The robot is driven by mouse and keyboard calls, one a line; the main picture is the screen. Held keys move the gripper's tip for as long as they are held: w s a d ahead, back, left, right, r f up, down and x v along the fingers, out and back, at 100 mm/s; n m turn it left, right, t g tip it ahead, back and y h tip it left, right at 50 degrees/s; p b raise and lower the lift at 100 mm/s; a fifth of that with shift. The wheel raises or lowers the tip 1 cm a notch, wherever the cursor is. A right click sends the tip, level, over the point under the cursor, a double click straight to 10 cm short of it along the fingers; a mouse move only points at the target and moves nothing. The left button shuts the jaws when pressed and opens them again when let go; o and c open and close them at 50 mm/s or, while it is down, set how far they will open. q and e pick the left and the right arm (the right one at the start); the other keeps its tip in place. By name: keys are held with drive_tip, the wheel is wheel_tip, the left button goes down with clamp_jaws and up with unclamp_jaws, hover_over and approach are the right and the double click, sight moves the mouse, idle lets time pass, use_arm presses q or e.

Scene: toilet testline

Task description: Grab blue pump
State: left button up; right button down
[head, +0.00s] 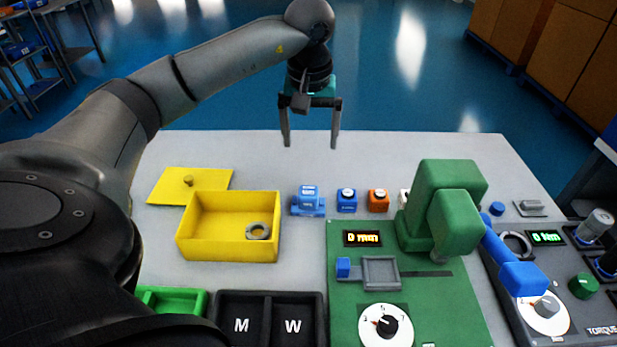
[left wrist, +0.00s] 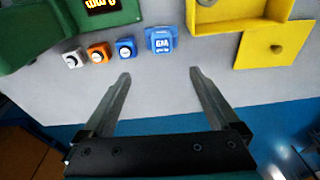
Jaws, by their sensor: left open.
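The blue pump (head: 308,199) stands upright on the white table, just right of the yellow box. It also shows in the left wrist view (left wrist: 161,39), beyond my fingertips and roughly centred between them. My left gripper (head: 310,147) is open and empty, pointing down above the table's far edge, behind the pump and apart from it. Its two fingers (left wrist: 160,73) are spread wide in the left wrist view. My right gripper is not in view.
A yellow box (head: 205,247) holding a grey ring and its yellow lid (head: 160,187) lie left of the pump. Small blue (head: 347,201), orange (head: 378,201) and white pieces stand to its right. A green press (head: 445,200) rises further right. The table behind the pump is clear.

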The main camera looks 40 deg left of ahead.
use_arm(q)
wheel_tip(320, 180, down, 3)
drive_tip(key=b, duration=0.4)
hover_over(308, 191)
drive_tip(key=d, duration=0.1)
drive_tip(key=f, duration=0.9)
drive_tip(key=shift+s+d+f, duration=0.1)
drive_tip(key=shift+s+f, duration=0.05)
drive_tip(key=shift+s, duration=0.1)
drive_tip(key=shift+f, duration=0.35)
drive_tip(key=f, duration=0.1)
drive_tip(key=f+b, duration=0.1)
drive_tip(key=a+f, duration=0.1)
drive_tip(key=f, duration=0.1)
drive_tip(key=shift+w+f, duration=0.1)
drive_tip(key=shift+w, duration=0.15)
drive_tip(key=shift+f, duration=0.3)
drive_tip(key=c, duration=1.1)
clamp_jaws()
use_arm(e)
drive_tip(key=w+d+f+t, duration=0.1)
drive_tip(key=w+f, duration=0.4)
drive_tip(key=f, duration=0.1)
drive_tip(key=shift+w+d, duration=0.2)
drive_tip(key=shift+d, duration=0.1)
use_arm(q)
drive_tip(key=shift+w+a, duration=0.1)
